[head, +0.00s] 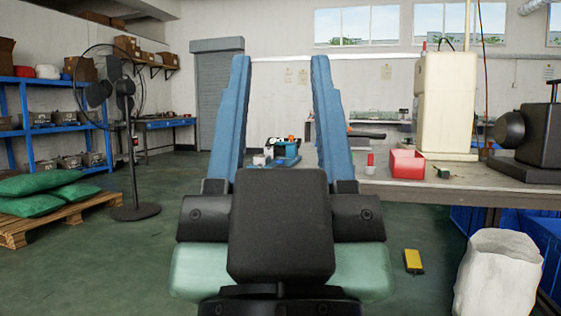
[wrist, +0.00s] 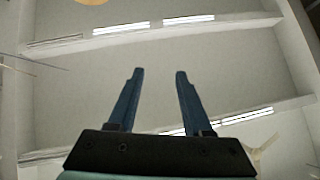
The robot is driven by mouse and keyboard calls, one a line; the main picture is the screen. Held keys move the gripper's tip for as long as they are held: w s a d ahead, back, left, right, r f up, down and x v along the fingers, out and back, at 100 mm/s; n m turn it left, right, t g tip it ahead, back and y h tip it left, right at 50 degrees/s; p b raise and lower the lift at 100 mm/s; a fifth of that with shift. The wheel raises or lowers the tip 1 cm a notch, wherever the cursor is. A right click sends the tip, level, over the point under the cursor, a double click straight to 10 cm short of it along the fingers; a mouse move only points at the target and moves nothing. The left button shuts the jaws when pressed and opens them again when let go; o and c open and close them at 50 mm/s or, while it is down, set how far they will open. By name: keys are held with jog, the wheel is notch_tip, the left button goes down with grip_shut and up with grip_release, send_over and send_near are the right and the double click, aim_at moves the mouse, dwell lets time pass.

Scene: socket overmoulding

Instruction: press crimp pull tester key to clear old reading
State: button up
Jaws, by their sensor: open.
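My gripper (head: 280,62) is close to the head camera, with its two blue fingers upright and spread apart, nothing between them. In the wrist view my gripper (wrist: 160,72) points at the ceiling. A small blue device (head: 287,158) with orange, black and white parts shows in the gap between the fingers, far behind them on the bench. It may be the crimp pull tester; it is too small to tell, and no key can be made out. My gripper is well apart from it.
The workbench (head: 440,178) holds a red bin (head: 407,163), a tall cream machine (head: 446,103) and a dark machine (head: 537,140). A white sack (head: 498,275) and a yellow object (head: 413,261) are on the floor. A fan (head: 128,130) and a pallet (head: 50,221) with green sacks stand left; floor between is clear.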

grip_shut()
dwell(1.6)
